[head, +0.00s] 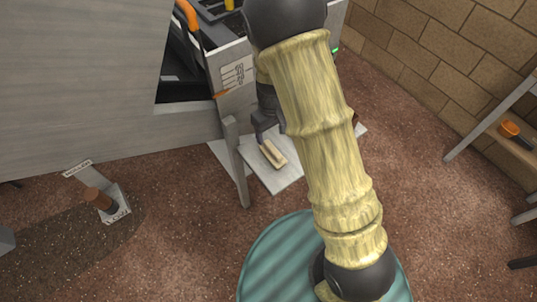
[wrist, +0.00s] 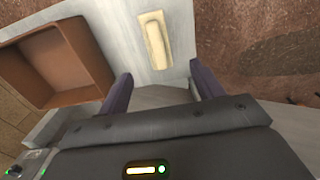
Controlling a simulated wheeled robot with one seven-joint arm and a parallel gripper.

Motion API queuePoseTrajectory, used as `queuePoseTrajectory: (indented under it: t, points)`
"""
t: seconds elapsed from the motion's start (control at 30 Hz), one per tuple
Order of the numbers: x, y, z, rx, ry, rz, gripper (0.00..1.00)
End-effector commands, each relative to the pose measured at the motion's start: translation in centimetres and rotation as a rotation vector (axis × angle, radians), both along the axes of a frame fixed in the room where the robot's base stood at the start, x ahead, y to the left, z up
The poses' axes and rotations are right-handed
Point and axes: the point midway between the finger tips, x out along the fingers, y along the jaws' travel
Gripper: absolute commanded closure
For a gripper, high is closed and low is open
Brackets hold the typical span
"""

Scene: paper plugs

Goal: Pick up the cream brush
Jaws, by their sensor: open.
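The cream brush (head: 273,154) lies on a pale grey board low down, just below my gripper in the head view. In the wrist view the cream brush (wrist: 155,40) is an upright oblong with a paler raised strip, ahead of and between the fingertips. My gripper (wrist: 161,80) is open, with its two dark purple fingers apart and nothing between them. In the head view my gripper (head: 262,130) is partly hidden behind my arm. The brush looks apart from both fingers.
A brown open tray (wrist: 65,62) stands left of the brush. The pale board (head: 284,181) ends near the brush, with brown speckled floor beyond. A grey leg (head: 236,165) stands close left of the board. A grey machine (head: 235,75) rises behind, and a brick wall (head: 440,60) is right.

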Motion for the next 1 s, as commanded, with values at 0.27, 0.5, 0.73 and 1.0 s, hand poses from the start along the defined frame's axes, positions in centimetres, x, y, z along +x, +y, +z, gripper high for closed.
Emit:
queuePoseTrajectory:
  t: [0.27, 0.5, 0.73, 1.0]
  points:
    - [-0.1, -0.1, -5.2, -0.001, 0.004, -0.001, 0.34]
    - [0.0, 0.0, -7.3, 0.001, -0.001, 0.001, 0.34]
    - [0.0, 0.0, -7.3, 0.001, -0.001, 0.001, 0.34]
    - [-0.2, -0.5, -9.6, -0.001, 0.003, -0.002, 0.34]
